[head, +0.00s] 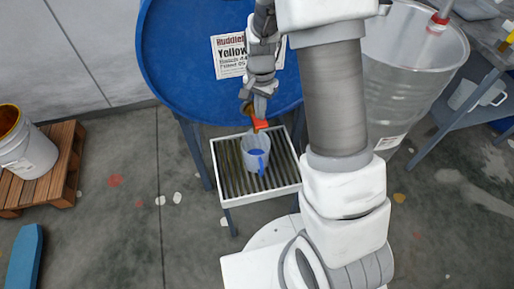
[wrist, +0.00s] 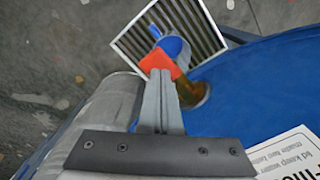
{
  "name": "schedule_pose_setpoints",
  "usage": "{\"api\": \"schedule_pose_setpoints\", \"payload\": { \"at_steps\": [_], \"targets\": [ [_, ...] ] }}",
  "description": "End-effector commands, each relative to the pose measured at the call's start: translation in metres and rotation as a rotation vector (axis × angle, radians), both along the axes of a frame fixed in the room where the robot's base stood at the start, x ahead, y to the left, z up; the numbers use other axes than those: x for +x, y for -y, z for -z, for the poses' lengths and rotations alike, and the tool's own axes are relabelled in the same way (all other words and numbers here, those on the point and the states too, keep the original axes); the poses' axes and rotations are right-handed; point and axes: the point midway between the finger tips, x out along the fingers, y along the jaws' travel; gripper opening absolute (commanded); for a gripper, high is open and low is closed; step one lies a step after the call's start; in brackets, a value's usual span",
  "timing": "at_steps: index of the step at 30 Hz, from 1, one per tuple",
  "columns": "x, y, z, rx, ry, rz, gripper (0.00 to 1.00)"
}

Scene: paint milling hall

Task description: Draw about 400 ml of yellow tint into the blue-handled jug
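The blue-handled jug (head: 256,150) stands upright on a slatted drip tray, its blue handle (head: 262,162) facing the front. The blue drum (head: 180,60) behind it has a label reading "Yellow". A brass tap (head: 247,108) with a red lever (head: 260,124) sticks out from the drum above the jug. My gripper (head: 262,95) reaches down to the lever. In the wrist view its grey fingers (wrist: 162,75) are close together with the red lever (wrist: 158,60) at their tips. I cannot make out any tint in the jug.
The drip tray (head: 288,187) sits on a low stand in front of the drum. A large pale metal vessel (head: 415,75) stands at the right, beside a bench with a white jug (head: 480,95). A white pail (head: 28,150) stands on a wooden pallet (head: 62,170) at the left.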

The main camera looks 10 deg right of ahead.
Motion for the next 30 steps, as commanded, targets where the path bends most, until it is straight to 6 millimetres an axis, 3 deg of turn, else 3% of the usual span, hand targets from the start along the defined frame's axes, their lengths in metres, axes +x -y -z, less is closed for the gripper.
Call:
{"api": "schedule_pose_setpoints", "payload": {
  "at_steps": [22,30],
  "targets": [
    [0.0,0.0,0.04,0.0,0.0,0.001,0.0],
    [0.0,0.0,0.038,0.0,0.0,0.001,0.0]
  ]
}}
